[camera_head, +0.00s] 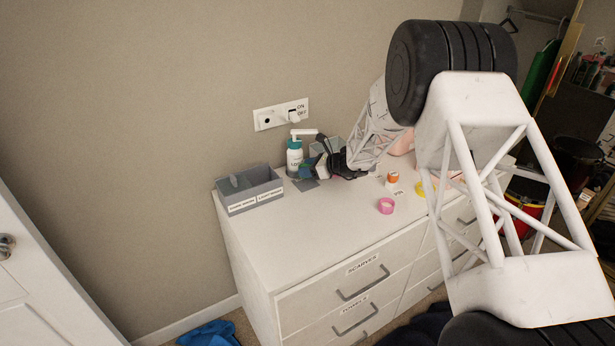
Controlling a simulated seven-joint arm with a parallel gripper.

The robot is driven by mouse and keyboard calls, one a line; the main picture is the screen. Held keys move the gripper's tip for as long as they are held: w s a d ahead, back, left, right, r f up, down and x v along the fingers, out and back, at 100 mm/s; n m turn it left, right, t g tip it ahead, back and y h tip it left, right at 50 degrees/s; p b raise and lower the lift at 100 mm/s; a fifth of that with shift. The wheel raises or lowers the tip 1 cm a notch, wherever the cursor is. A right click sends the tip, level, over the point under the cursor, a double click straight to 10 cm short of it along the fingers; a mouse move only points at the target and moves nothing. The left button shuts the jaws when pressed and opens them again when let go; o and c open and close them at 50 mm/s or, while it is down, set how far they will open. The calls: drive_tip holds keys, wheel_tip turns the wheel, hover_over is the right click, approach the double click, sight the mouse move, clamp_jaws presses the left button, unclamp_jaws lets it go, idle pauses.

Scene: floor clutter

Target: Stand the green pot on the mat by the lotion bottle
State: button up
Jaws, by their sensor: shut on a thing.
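The green pot (306,170) shows as a small dark green patch just right of the bottle's base. A flat grey mat (304,185) lies in front of the bottle, partly covered. My gripper (319,166) reaches in from the right and is shut on the green pot, low by the mat's back edge. The fingers hide much of the pot. I cannot tell whether the pot touches the mat.
A grey divided box (250,190) with labels stands left of the bottle. The dresser's front left top (285,240) is clear.

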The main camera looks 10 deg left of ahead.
idle(0.3)
drive_tip(key=shift+f, duration=1.75)
drive_tip(key=shift+f, duration=0.1)
drive_tip(key=o, duration=0.9)
drive_tip(key=shift+d+r, duration=0.35)
drive_tip(key=shift+d, duration=0.15)
drive_tip(key=v, duration=1.1)
drive_tip(key=shift+f, duration=0.15)
